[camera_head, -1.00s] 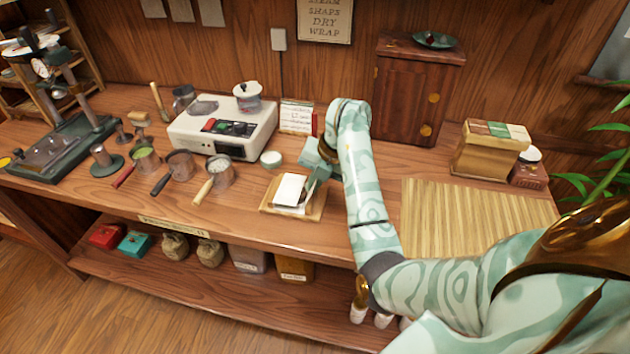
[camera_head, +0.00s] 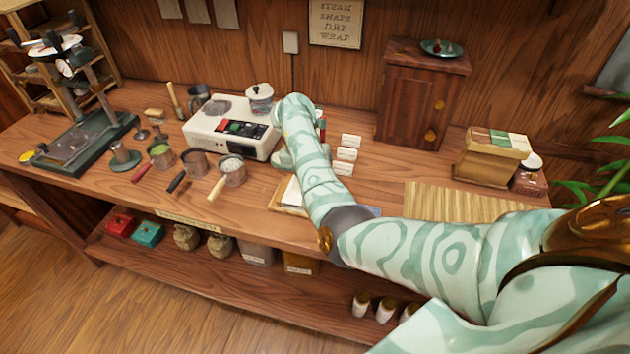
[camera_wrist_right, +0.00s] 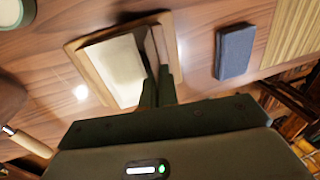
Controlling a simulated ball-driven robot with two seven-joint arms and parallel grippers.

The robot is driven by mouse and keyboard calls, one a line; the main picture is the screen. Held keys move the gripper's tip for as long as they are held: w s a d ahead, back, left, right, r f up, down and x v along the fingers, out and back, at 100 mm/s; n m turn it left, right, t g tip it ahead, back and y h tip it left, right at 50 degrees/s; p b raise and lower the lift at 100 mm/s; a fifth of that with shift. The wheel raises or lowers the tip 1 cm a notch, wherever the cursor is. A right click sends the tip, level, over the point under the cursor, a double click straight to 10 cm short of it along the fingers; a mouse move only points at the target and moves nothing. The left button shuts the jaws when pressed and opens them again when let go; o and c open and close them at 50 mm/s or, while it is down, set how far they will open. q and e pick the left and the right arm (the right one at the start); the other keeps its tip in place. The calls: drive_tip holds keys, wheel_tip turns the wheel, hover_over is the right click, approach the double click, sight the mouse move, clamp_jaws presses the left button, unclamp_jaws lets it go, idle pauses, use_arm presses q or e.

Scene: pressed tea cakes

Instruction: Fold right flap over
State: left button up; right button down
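The wrapper, a pale sheet (camera_wrist_right: 118,68), lies on a wooden tray (camera_wrist_right: 87,72) in the right wrist view. A narrow strip (camera_wrist_right: 156,46) at its right side reaches down to my fingertips; it looks like the right flap. My right gripper (camera_wrist_right: 158,82) is over the tray's right part with its two dark fingers close together. Whether the flap is pinched between them is hidden. In the head view my right arm covers the gripper and most of the tray (camera_head: 276,200); only a sliver of the pale sheet (camera_head: 292,192) shows. My left gripper is out of view.
A dark blue block (camera_wrist_right: 235,50) lies right of the tray. A slatted mat (camera_head: 455,202) is farther right. Several white labels (camera_head: 348,154) stand behind my arm. The white appliance (camera_head: 232,128) and handled cups (camera_head: 232,168) stand to the left.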

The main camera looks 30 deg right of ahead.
idle(0.3)
drive_tip(key=c, duration=1.7)
unclamp_jaws()
drive_tip(key=shift+w, duration=0.1)
drive_tip(key=shift+r, duration=0.1)
drive_tip(key=p+v, duration=0.2)
drive_tip(key=v, duration=0.6)
drive_tip(key=p+v, duration=0.3)
drive_tip(key=v, duration=0.5)
drive_tip(key=shift+w+a+p, duration=0.25)
drive_tip(key=shift+p, duration=0.05)
